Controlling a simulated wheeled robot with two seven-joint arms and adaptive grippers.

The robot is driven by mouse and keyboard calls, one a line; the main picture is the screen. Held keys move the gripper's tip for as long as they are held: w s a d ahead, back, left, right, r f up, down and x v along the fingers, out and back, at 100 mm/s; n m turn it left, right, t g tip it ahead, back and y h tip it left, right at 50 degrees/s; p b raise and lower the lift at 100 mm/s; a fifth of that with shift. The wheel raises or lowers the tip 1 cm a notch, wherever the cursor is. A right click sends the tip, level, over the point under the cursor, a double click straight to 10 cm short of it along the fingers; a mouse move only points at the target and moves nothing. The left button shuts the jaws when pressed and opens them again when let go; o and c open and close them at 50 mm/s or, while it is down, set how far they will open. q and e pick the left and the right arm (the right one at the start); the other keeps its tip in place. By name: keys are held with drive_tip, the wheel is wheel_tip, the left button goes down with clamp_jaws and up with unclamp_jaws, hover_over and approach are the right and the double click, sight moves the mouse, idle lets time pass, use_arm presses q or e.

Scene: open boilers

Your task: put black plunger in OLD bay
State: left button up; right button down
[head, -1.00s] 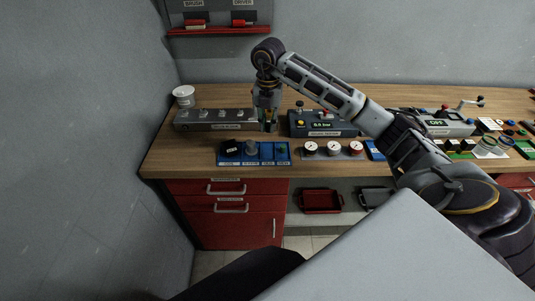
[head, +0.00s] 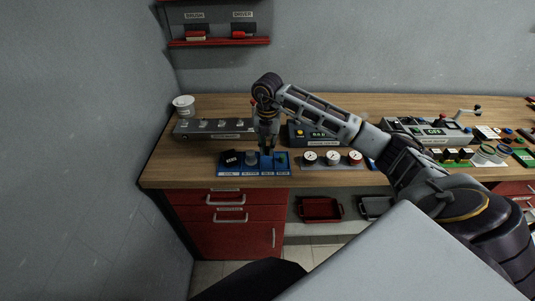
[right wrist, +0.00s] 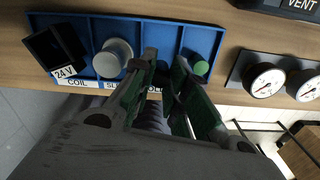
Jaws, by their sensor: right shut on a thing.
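The blue tray (head: 285,172) lies at the front left of the bench and is split into bays. My right gripper (head: 267,154) points down at its third bay from the left, the one with the partly hidden OLD label (right wrist: 154,88). In the right wrist view its fingertips (right wrist: 165,72) are close together over that bay. The gripper is shut on the black plunger, which the fingers mostly hide; only a dark ridged shape shows between them. I cannot tell whether the plunger touches the tray floor. My left gripper is not in view.
The COIL bay holds a black 24 V block (right wrist: 55,50), the bay beside it a grey cylinder (right wrist: 113,57). A green piece (right wrist: 201,68) lies in the right bay. Gauges (head: 332,158) stand right of the tray; a grey manifold (head: 215,128) and a blue box (head: 312,134) stand behind.

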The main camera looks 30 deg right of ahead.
sight(267, 154)
drive_tip(key=shift+f, duration=0.1)
drive_tip(key=shift+f, duration=1.85)
drive_tip(key=shift+f, duration=0.15)
drive_tip(key=c, duration=1.4)
unclamp_jaws()
wheel_tip(267, 154, up, 12)
drive_tip(key=shift+r, duration=0.2)
